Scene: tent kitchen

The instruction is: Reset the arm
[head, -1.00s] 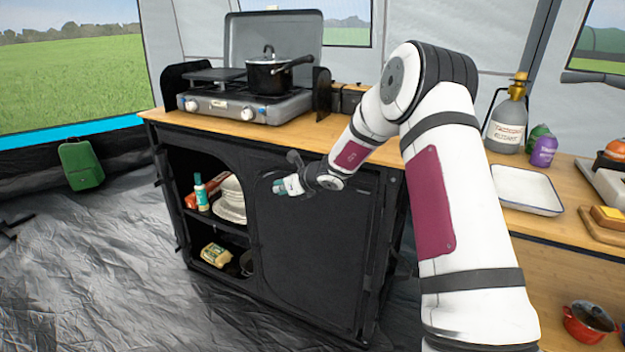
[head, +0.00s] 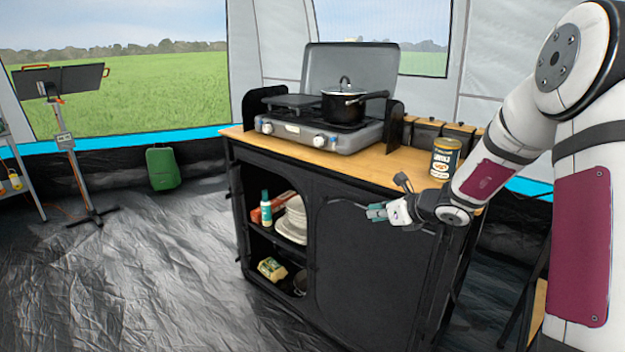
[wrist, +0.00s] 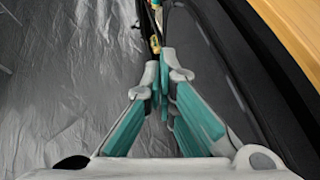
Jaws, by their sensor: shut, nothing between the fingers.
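My gripper (head: 376,212) is shut and empty. In the head view it points left, held in front of the black fabric cabinet (head: 365,275), a little below the wooden counter edge. Whether it touches the cabinet front cannot be told. My arm comes in from the right side of the head view, bent at the elbow. In the wrist view the two teal fingers of my gripper (wrist: 165,60) meet at their tips, with the dark floor and the cabinet beyond them.
A camping stove (head: 318,130) with a black pot (head: 343,106) stands on the wooden counter (head: 385,170). A can (head: 445,158) stands at its right end. Open shelves hold plates (head: 292,220) and a bottle (head: 266,208).

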